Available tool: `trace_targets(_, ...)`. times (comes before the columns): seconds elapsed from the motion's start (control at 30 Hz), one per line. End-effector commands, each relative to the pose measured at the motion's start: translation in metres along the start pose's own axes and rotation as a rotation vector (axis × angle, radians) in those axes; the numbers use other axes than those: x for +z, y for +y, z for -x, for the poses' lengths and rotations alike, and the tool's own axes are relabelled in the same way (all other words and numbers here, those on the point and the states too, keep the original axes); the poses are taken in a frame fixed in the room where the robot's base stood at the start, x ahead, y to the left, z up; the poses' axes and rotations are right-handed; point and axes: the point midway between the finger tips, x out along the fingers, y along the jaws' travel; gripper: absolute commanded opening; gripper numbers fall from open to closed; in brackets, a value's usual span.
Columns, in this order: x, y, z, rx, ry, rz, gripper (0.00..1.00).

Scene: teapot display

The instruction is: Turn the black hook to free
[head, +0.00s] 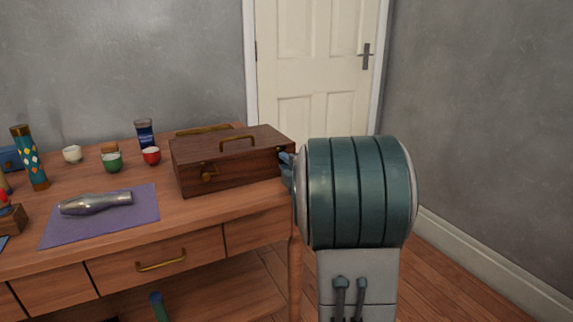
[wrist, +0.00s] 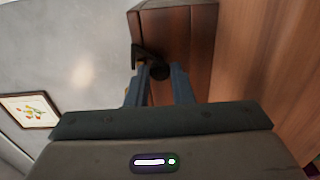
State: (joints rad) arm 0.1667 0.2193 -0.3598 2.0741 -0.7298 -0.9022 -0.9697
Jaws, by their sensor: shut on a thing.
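The black hook (wrist: 137,54) shows in the wrist view on the end face of the dark wooden box (head: 230,171). Its round base is against the wood and its arm points to the left side of the picture. My gripper (wrist: 157,72) is shut on the hook, with one blue finger on each side of it. In the head view my gripper (head: 286,162) is at the right end of the box, mostly behind my arm. The hook itself is hidden in that view. The box lid is down, with a brass handle on top and a brass latch in front.
The box stands on a wooden desk (head: 181,220). A purple mat (head: 125,224) with a silver bottle (head: 97,203) lies left of it. Open floor lies to the right.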

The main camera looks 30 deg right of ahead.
Motion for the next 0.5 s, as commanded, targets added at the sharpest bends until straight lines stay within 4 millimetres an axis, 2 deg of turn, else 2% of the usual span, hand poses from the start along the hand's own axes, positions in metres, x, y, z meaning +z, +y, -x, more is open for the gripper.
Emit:
trace_targets(0.27,0.0002,-0.0003,0.0002,0.0,0.0,-0.089,0.0)
trace_targets(0.5,0.0005,0.0,0.0003,0.0,0.0,-0.275,0.0)
